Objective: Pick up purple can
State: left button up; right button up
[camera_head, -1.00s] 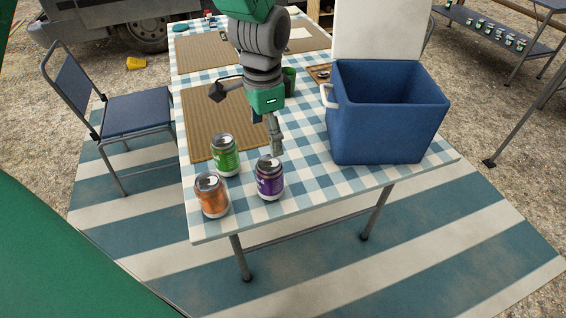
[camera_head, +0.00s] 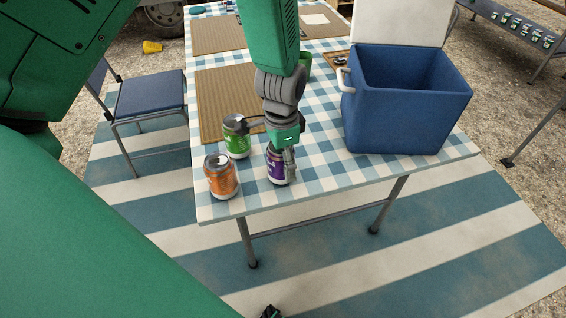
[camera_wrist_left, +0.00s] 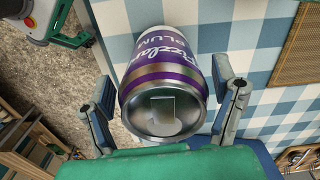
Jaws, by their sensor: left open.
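The purple can (camera_head: 279,170) stands upright near the front edge of the checked table. In the left wrist view the purple can (camera_wrist_left: 166,84) lies between the two open fingers, its silver lid facing the camera. My left gripper (camera_head: 283,160) is right above and around the can's upper part in the head view. In the left wrist view my left gripper (camera_wrist_left: 166,104) is open, with one finger on each side of the can. A small gap shows at the left finger; contact at the right finger cannot be told.
A green can (camera_head: 237,141) and an orange can (camera_head: 221,178) stand just left of the purple can. A blue cooler (camera_head: 402,112) with its lid up stands on the table's right. A woven mat (camera_head: 222,108) lies behind the cans. The table front right is clear.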

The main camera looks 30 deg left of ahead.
pick_arm(q)
jog(key=shift+f, duration=0.3)
jog(key=shift+a, duration=0.2)
jog(key=c, duration=0.3)
jog(key=shift+a, duration=0.1)
jog(key=c, duration=1.3)
